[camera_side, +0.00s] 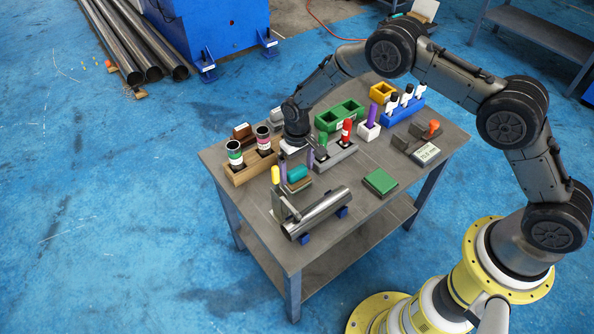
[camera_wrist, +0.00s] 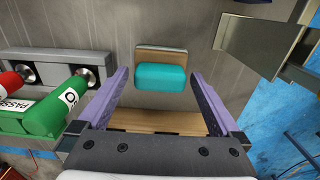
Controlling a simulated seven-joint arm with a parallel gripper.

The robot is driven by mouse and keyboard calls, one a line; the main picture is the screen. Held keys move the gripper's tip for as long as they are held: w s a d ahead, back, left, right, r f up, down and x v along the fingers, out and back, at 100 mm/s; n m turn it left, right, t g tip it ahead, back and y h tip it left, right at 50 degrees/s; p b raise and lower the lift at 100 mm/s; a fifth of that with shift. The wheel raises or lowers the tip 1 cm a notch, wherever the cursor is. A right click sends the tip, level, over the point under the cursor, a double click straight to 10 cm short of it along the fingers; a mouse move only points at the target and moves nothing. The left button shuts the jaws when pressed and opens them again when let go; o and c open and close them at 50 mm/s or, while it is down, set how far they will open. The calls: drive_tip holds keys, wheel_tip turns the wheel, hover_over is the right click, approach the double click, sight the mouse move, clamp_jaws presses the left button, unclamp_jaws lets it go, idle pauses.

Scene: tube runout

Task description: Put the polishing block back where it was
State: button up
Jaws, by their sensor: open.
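The polishing block, teal with rounded edges, rests on a brown and grey base (camera_side: 297,187) near the middle of the table. The teal block (camera_side: 298,173) also shows in the wrist view (camera_wrist: 160,77), with a brown surface (camera_wrist: 160,53) beyond it. My gripper (camera_side: 300,162) is over the block. In the wrist view its two purple fingers (camera_wrist: 157,80) are spread apart, one to each side of the block, with visible gaps. I cannot tell how far above the block the fingertips are. The gripper holds nothing.
A metal tube (camera_side: 322,207) lies on blue supports close to the front. A grey holder with red- and green-handled stamps (camera_wrist: 55,108) stands close on the left in the wrist view. A wooden tray (camera_side: 252,168) with pots is at left. A green pad (camera_side: 380,181) lies at right.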

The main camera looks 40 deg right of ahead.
wheel_tip(320, 180, up, 11)
drive_tip(key=shift+r, duration=0.15)
wheel_tip(320, 180, up, 13)
drive_tip(key=t, duration=0.1)
hover_over(297, 169)
drive_tip(key=s+d, duration=0.3)
drive_tip(key=s, duration=0.1)
drive_tip(key=s+d+r+t, duration=0.2)
drive_tip(key=s+d+r, duration=0.2)
drive_tip(key=s+r, duration=0.5)
drive_tip(key=s+d+r+t, duration=0.1)
drive_tip(key=s+d, duration=0.1)
drive_tip(key=s, duration=0.8)
drive_tip(key=s+d+r+t, duration=0.1)
drive_tip(key=s+d+r, duration=0.1)
drive_tip(key=s, duration=0.9)
drive_tip(key=shift+s+d+t, duration=0.15)
drive_tip(key=shift+d+t, duration=0.15)
